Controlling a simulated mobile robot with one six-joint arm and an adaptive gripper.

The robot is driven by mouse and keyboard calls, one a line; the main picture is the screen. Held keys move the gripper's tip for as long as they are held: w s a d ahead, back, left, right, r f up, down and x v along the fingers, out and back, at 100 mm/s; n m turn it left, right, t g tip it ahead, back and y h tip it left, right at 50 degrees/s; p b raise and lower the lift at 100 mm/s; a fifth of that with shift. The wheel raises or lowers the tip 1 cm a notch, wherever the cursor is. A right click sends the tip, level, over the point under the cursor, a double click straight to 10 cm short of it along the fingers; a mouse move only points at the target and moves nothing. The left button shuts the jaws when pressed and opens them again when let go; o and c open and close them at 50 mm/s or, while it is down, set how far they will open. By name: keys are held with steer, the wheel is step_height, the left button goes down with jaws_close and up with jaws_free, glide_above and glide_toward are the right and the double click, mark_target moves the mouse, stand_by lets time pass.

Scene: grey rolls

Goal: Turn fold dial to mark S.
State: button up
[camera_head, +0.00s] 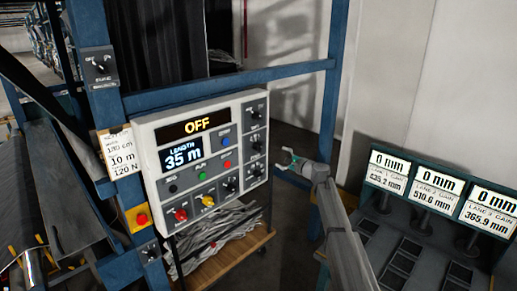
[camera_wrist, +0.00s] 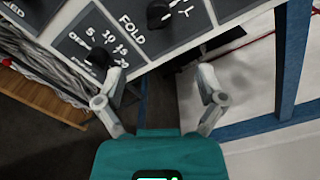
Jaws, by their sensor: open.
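The fold dial (camera_wrist: 160,14) is a dark knob at the top edge of the wrist view, partly cut off, with the FOLD label on its lower left. Letters beside it are only partly readable; I cannot make out mark S or the setting. In the head view, it appears to be the middle knob (camera_head: 256,146) of the panel's right column. My gripper (camera_wrist: 160,80) is open and empty, apart from the dial. In the head view, my gripper (camera_head: 289,159) is just right of the panel.
A white control panel (camera_head: 146,137) shows OFF and 35 m. Another dark knob (camera_wrist: 98,58) marked 5, 10, 15 sits near my left finger. A blue frame post (camera_wrist: 292,55) stands at right. A cart (camera_head: 225,258) is below the panel; gauge displays (camera_head: 435,187) stand at right.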

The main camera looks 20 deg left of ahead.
mark_target(260, 151)
steer(key=x, duration=1.2)
steer(key=shift+w+a, duration=0.2)
steer(key=shift+a, duration=0.15)
